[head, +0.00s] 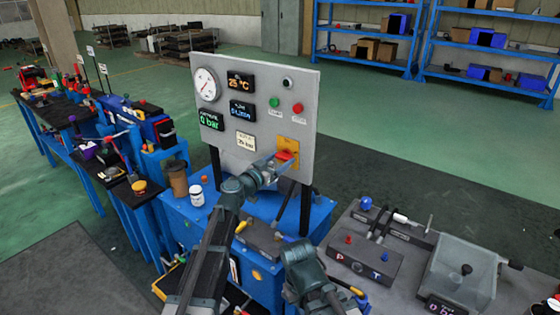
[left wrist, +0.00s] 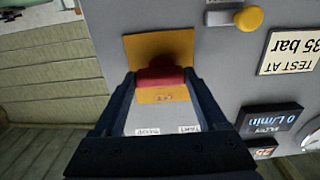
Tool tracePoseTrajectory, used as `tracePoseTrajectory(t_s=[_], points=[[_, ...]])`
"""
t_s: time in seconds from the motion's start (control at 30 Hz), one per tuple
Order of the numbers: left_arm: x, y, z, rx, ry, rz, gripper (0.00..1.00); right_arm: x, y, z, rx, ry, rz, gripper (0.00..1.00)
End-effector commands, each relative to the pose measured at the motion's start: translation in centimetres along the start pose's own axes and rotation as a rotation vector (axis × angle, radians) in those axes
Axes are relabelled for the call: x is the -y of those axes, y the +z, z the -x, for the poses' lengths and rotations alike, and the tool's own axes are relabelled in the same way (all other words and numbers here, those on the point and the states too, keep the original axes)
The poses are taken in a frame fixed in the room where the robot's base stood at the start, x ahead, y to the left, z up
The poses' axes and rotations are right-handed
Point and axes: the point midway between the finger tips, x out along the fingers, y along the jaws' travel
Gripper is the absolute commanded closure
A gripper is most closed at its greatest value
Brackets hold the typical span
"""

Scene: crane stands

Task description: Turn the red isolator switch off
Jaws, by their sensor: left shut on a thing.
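The red isolator switch (head: 285,155) sits on a yellow plate (head: 296,146) at the lower right of the grey upright panel (head: 248,80). My left gripper (head: 280,160) reaches it from the front. In the left wrist view the red handle (left wrist: 160,77) lies crosswise between the two fingertips (left wrist: 160,82), which are shut on it. The yellow plate (left wrist: 158,47) shows behind it; this view is upside down, and the handle looks level. Part of the handle is hidden by the fingers. A grey link of my right arm shows at the bottom, but its fingers do not.
The panel also carries a dial gauge (head: 206,84), a green button (head: 274,103), a red button (head: 298,108) and lit displays. A white jar (head: 197,195) stands left of my left arm. A bench with fittings (head: 400,245) is at the right. Cluttered blue tables line the left.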

Motion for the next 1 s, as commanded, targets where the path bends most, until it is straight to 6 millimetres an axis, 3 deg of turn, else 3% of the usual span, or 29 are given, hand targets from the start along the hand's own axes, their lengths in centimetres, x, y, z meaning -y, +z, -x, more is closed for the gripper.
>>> tracePoseTrajectory(t_s=[0.03, 0.13, 0.47, 1.0], points=[[-0.01, 0.00, 0.01, 0.000, 0.000, 0.000, 0.65, 0.00, 0.00, 0.00, 0.000, 0.000, 0.000, 1.00], [-0.01, 0.00, 0.02, 0.000, 0.000, 0.000, 0.81, 0.00, 0.00, 0.00, 0.000, 0.000, 0.000, 1.00], [-0.01, -0.01, 0.02, 0.000, 0.001, 0.067, 0.81, 0.00, 0.00, 0.02, 0.000, 0.000, 0.000, 1.00], [0.02, -0.10, 0.03, 0.000, 0.001, 0.534, 0.81, -0.01, 0.01, 0.10, 0.000, 0.000, 0.000, 1.00]])
